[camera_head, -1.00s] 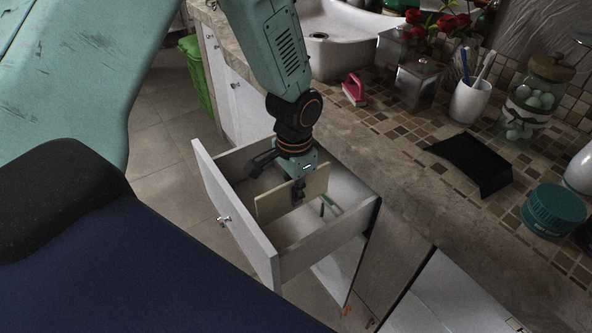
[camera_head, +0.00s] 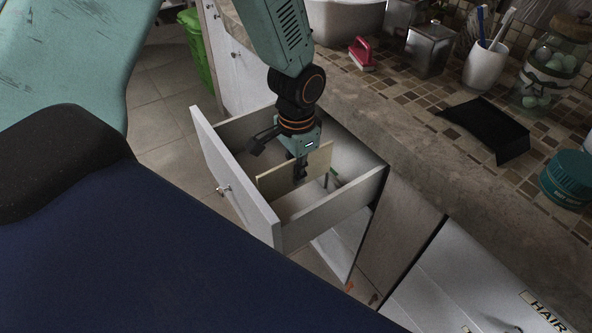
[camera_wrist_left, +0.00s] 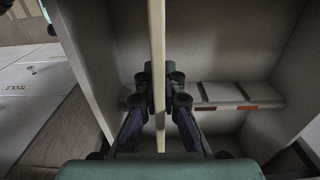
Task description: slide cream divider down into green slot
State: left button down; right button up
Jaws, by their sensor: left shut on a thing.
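The cream divider (camera_head: 274,184) is a thin flat panel held on edge inside the open drawer. My left gripper (camera_head: 300,174) points down into the drawer and is shut on it. In the left wrist view, the divider (camera_wrist_left: 157,38) stands as a thin strip between the two fingers (camera_wrist_left: 160,100). A small green piece, seemingly the green slot (camera_head: 331,179), shows inside the drawer, just right of the divider. The divider's lower edge is partly hidden, so I cannot tell if it is in the slot. My right gripper is not in view.
The drawer's white front (camera_head: 232,182) and near side wall (camera_head: 335,212) stand close around the gripper. A stone counter (camera_head: 400,140) runs along the right, with a black tray (camera_head: 487,128), a white cup (camera_head: 484,68) and a teal tub (camera_head: 568,178). A green bin (camera_head: 197,48) stands behind.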

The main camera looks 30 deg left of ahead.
pick_arm(q)
jog(key=shift+f, duration=0.3)
jog(key=shift+f+b, duration=1.45)
jog(key=shift+f, duration=1.85)
jog(key=c, duration=1.4)
grip_release()
notch_tip(320, 180, up, 12)
jog(key=shift+r, duration=0.1)
notch_tip(320, 180, up, 10)
jog(key=p, duration=1)
send_over(297, 187)
jog(key=shift+w+a, duration=0.1)
